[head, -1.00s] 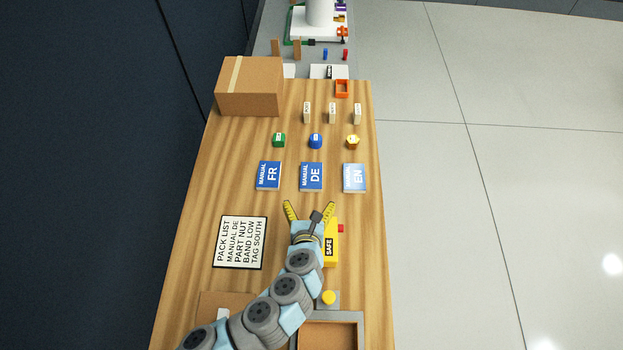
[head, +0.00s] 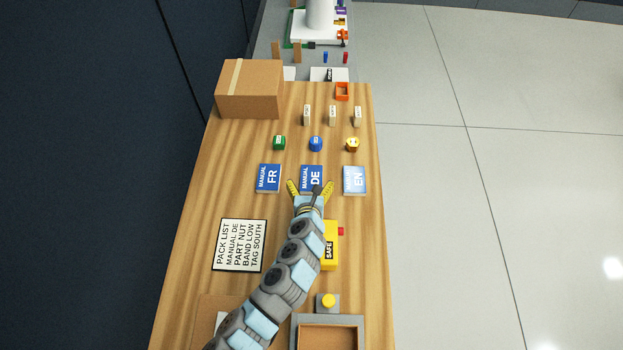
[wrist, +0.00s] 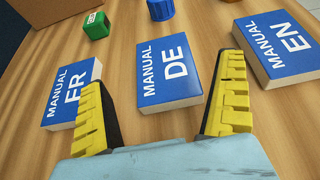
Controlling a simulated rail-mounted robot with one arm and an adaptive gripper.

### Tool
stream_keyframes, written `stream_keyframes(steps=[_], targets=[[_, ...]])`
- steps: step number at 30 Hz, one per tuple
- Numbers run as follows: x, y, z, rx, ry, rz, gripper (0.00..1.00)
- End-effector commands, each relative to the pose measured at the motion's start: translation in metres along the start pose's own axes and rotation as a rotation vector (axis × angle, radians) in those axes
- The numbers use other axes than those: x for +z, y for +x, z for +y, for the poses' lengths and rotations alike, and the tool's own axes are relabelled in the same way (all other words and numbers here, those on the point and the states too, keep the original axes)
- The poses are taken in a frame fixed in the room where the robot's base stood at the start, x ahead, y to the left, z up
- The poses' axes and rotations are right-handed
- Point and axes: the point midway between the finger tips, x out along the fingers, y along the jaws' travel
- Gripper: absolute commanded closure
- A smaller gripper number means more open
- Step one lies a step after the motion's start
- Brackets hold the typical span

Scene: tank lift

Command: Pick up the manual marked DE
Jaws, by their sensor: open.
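The blue manual marked DE (head: 311,175) lies flat on the wooden table, between the blue manual marked FR (head: 268,178) and the paler blue manual marked EN (head: 354,180). My gripper (head: 311,186) is open and empty, with yellow fingers spread at the near edge of the DE manual. In the wrist view the DE manual (wrist: 168,72) lies ahead of and between the two fingertips (wrist: 160,75). FR (wrist: 72,94) is at the left, partly behind the left finger, and EN (wrist: 278,47) is at the right. I cannot tell the gripper's height above the table.
A green part (head: 279,143), a blue part (head: 316,144) and a yellow part (head: 352,144) stand beyond the manuals. A cardboard box (head: 250,88) is at the far left. A pack list sign (head: 240,246) and a yellow SAFE block (head: 331,246) are nearer. Bare table lies left of FR.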

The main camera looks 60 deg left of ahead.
Motion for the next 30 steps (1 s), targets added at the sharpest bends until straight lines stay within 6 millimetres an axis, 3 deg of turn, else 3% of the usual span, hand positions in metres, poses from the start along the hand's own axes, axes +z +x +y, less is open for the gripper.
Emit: stream_keyframes(steps=[11,30], targets=[[-0.001,0.015,-0.001,-0.002,-0.002,0.000,0.00],[-0.002,0.062,-0.003,-0.001,0.000,0.001,0.00]])
